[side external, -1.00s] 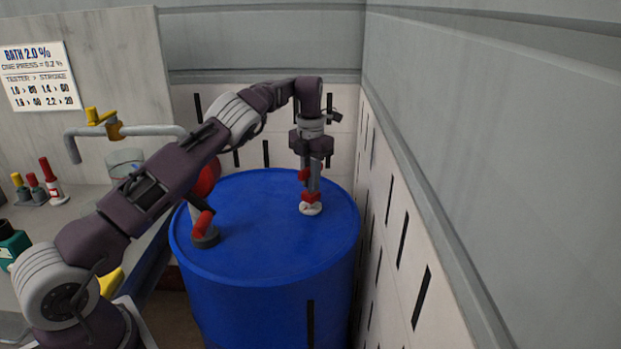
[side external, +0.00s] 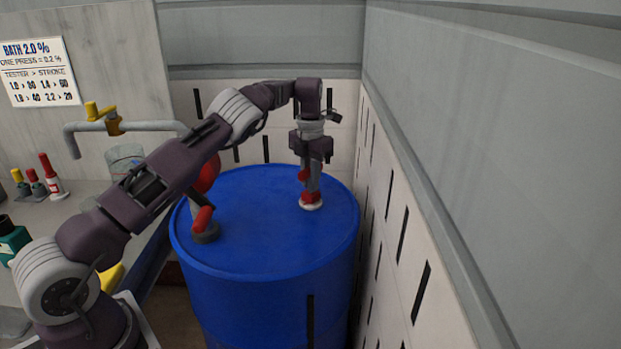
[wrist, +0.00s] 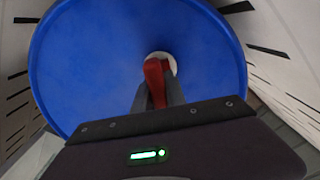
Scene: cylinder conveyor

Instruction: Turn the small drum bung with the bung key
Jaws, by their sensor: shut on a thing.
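The blue drum (side external: 265,255) stands upright with its lid facing up. The small white bung (side external: 312,206) sits on the lid's right side; it also shows in the wrist view (wrist: 171,61), partly covered by the key. The red bung key (side external: 311,197) is upright on the bung, its lower end at or touching it; I cannot tell how far it is seated. My gripper (side external: 313,178) points straight down and is shut on the key's upper part. In the wrist view the red key (wrist: 155,78) shows between my two grey fingers (wrist: 157,95).
A red-and-grey pump fitting (side external: 205,225) rises from the lid's left side. A wall (side external: 400,200) runs close along the drum's right side.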

